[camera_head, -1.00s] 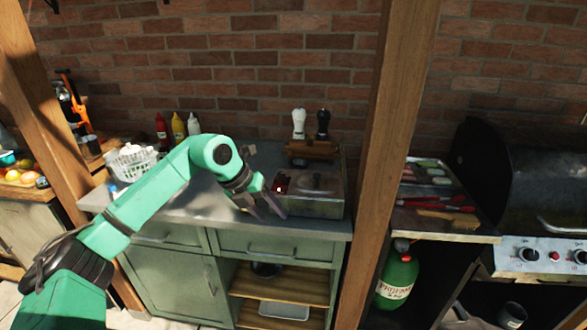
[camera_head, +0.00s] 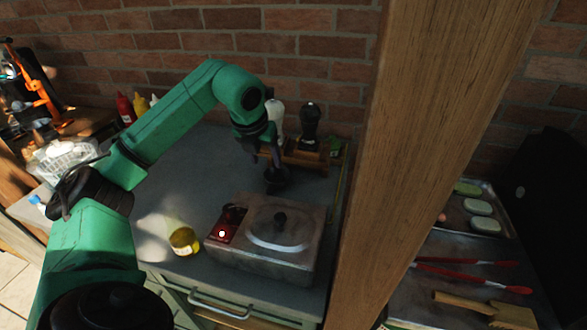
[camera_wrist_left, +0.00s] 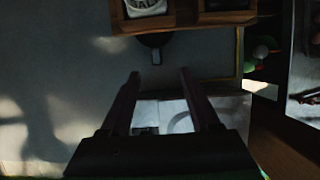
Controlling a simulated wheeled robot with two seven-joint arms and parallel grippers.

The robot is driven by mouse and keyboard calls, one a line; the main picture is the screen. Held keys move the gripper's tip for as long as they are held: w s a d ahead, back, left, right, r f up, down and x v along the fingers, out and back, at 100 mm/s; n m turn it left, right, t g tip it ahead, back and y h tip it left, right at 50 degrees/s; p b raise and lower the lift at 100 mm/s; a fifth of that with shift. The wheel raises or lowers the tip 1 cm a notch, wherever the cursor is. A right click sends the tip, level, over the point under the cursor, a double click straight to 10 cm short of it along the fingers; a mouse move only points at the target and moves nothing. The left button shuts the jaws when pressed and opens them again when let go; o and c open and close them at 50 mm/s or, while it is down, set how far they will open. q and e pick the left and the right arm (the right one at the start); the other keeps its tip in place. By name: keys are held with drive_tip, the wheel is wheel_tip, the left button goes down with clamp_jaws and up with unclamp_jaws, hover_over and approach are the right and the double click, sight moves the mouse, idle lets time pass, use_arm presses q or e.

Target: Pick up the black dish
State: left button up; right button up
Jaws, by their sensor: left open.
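A small dark round thing, which looks like the black dish (camera_head: 277,180), is on the grey counter in front of the wooden rack. In the left wrist view the black dish (camera_wrist_left: 154,39) shows partly, its far side hidden by the rack. My left gripper (camera_head: 270,163) is above the counter, close to the dish. In the left wrist view the left gripper (camera_wrist_left: 158,76) has its two fingers apart with nothing held between them. The dish lies beyond the fingertips, roughly in line with the gap. My right gripper is not in view.
The wooden rack (camera_head: 306,158) holds a white and a black grinder. A metal lidded box (camera_head: 265,259) stands at the front right. A yellow-lidded jar (camera_head: 183,240) is left of it. A thick wooden post (camera_head: 420,120) rises at right. The counter's left middle is clear.

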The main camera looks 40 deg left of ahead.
use_arm(q)
drive_tip(key=p, duration=0.2)
approach(272, 186)
drive_tip(key=p+x, duration=0.3)
drive_tip(key=x, duration=0.5)
drive_tip(key=shift+a+f, duration=0.1)
drive_tip(key=shift+f, duration=0.05)
drive_tip(key=shift+w+f, duration=0.1)
drive_tip(key=shift+c, duration=0.6)
clamp_jaws()
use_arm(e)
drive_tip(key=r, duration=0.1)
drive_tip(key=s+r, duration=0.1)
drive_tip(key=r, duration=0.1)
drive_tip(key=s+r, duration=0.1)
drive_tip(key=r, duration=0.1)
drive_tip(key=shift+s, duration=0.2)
